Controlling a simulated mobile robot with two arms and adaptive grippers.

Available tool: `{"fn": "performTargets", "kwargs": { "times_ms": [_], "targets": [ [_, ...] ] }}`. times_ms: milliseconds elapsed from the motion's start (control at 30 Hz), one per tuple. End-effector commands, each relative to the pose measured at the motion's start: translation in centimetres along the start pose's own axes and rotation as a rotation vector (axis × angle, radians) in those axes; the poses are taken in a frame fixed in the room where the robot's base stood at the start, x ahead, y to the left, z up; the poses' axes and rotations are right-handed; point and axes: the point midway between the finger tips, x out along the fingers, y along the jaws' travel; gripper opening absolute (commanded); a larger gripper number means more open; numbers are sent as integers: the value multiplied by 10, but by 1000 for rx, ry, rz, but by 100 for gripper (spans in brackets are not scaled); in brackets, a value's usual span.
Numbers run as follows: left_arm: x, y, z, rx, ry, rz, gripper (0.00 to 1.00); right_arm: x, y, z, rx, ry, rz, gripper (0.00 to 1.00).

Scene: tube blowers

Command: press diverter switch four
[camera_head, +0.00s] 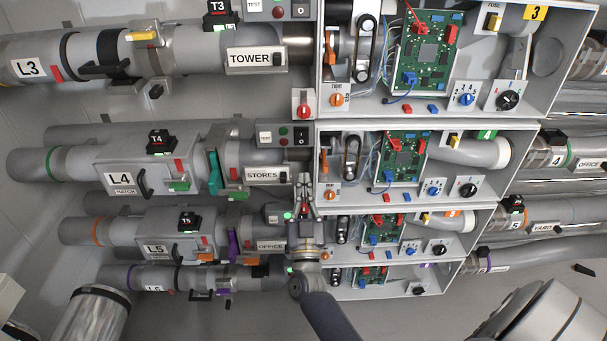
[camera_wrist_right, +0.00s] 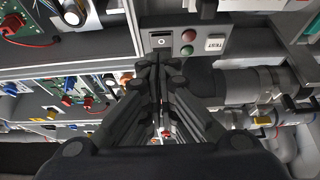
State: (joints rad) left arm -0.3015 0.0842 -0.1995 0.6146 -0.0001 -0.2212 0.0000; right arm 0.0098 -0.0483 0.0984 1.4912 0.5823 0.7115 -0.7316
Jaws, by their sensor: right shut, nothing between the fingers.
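The row-four switch box beside the STORES tube has a black rocker switch (camera_head: 301,137), red and green lamps (camera_head: 283,136) and a TEST button (camera_head: 265,137). My right gripper (camera_head: 304,180) is shut and empty, just below that box in the head view, with its arm coming up from the bottom. In the right wrist view, the closed fingertips (camera_wrist_right: 155,62) are close to a black switch (camera_wrist_right: 161,40) on a grey panel with lamps and a TEST button (camera_wrist_right: 215,43). I cannot tell whether the fingertips touch the panel. My left gripper is out of view.
Similar switch boxes sit above and below, such as the row-three one (camera_head: 300,9). Open housings with green circuit boards (camera_head: 402,157) stand to the right. Labelled tubes, including L4 (camera_head: 120,178), run left. A red-handled knob (camera_head: 303,108) sits above the row-four box.

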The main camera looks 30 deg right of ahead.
Motion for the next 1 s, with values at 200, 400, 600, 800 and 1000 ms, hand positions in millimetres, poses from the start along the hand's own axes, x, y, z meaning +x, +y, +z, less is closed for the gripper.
{"fn": "performTargets", "kwargs": {
  "times_ms": [200,400,600,800,1000],
  "targets": [
    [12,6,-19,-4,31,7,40,-27,0,9,1,0,1,0],
    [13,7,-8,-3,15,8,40,-31,0,8,1,1,0,0],
    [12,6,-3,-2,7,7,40,-31,0,8,1,1,0,0],
    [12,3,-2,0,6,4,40,-31,0,8,1,1,0,0],
    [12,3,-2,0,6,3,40,-45,-14,34,-6,-63,-65,0]
  ]
}}
